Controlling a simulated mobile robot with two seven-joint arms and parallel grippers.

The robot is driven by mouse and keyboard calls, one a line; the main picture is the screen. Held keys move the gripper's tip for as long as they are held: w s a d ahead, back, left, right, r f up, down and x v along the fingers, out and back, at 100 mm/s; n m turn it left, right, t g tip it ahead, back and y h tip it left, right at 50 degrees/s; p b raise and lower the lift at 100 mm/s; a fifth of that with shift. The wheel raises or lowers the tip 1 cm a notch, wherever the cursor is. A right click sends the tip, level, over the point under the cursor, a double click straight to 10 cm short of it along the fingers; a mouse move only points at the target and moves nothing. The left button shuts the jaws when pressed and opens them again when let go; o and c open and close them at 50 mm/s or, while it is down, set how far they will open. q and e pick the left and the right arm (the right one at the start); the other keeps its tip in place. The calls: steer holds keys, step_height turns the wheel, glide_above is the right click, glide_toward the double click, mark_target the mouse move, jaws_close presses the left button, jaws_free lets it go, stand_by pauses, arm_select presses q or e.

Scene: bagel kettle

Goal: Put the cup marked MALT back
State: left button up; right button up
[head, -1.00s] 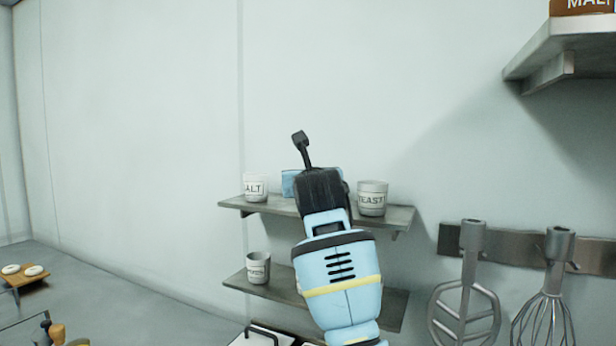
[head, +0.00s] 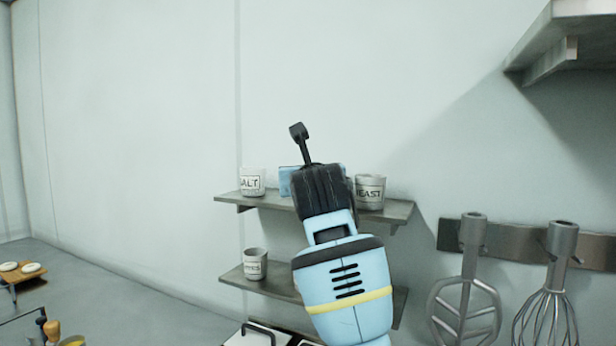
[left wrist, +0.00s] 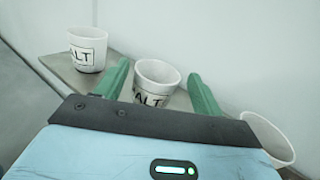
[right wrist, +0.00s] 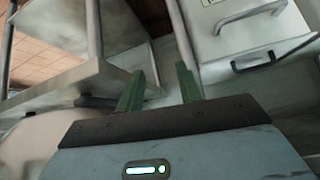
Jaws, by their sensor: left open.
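My left gripper (left wrist: 158,72) is open, with one green finger on each side of a white cup (left wrist: 155,94). That cup's label reads "ALT", its first letter hidden; its base is hidden too. A gap shows beside each finger. In the head view my left arm hides this cup. A white cup marked SALT (head: 252,181) stands at the left end of the upper wall shelf (head: 232,198); it also shows in the left wrist view (left wrist: 88,50). A cup marked YEAST (head: 370,192) stands toward the right end. My right gripper (right wrist: 160,72) is open and empty.
Another cup (head: 255,264) stands on the lower shelf (head: 240,279). A whisk (head: 548,300) and a paddle (head: 467,295) hang from a rail (head: 510,243) at the right. A higher shelf (head: 570,40) juts out at the top right.

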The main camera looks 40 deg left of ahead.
arm_select(q)
steer(key=shift+v, duration=1.95)
steer(key=shift+o, duration=0.5)
steer(key=shift+w+d, duration=0.15)
